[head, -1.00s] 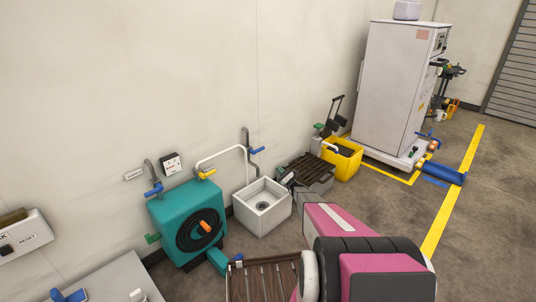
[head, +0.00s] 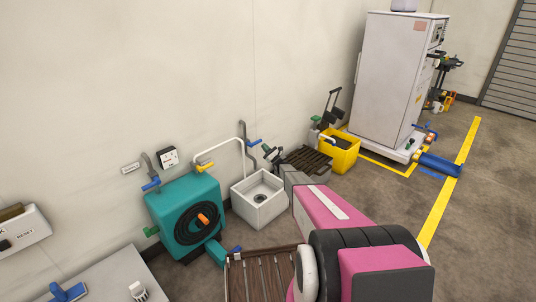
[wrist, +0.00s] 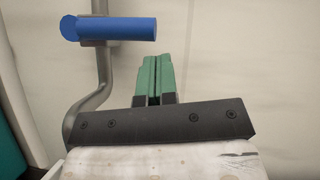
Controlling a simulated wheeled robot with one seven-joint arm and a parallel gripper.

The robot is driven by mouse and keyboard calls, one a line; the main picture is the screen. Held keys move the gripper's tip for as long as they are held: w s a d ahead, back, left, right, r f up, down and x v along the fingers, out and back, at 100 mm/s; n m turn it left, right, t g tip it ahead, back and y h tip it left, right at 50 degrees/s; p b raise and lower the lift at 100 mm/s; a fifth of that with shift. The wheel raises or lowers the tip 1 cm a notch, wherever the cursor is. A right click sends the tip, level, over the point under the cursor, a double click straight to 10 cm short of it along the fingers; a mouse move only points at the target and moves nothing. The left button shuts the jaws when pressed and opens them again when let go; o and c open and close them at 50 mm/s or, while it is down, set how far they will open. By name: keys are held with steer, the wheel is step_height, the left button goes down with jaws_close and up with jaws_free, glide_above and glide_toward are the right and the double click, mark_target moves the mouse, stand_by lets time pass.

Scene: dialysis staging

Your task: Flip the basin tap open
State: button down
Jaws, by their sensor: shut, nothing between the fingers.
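The white basin (head: 259,198) stands on the floor by the wall in the head view. Above it a grey pipe with a blue tap lever (head: 254,143) rises along the wall. In the wrist view the blue lever (wrist: 112,29) lies sideways across the grey pipe (wrist: 98,82), at upper left. My gripper (head: 266,148) is just right of the lever in the head view, apart from it as far as I can tell. Its green fingers (wrist: 152,77) are pressed together and empty, below and right of the lever in the wrist view.
A teal unit (head: 185,215) with a coiled hose stands left of the basin. A yellow-handled valve (head: 204,167) joins a white pipe (head: 222,146) beside the basin. A yellow bin (head: 341,155) and tall white cabinet (head: 396,80) stand to the right.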

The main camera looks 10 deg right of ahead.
steer(key=shift+a+r, duration=0.15)
steer(key=shift+r, duration=0.5)
steer(key=shift+w+r+n+g+y, duration=0.1)
steer(key=shift+r+n+g+y, duration=0.2)
steer(key=shift+n, duration=0.2)
steer(key=shift+r+n+g+y, duration=0.15)
steer(key=shift+n+g+y, duration=0.05)
steer(key=shift+n+g, duration=0.25)
steer(key=s+a+r+n+g+h, duration=0.1)
steer(key=r+n+g, duration=0.4)
steer(key=n, duration=0.5)
steer(key=s+a+r+n+g+h, duration=0.1)
steer(key=s+a+r+n+g, duration=0.2)
steer(key=n, duration=0.8)
steer(key=shift+a+r+g, duration=0.6)
steer(key=shift+r+g, duration=0.75)
steer(key=shift+r, duration=0.4)
steer(key=shift+w, duration=0.1)
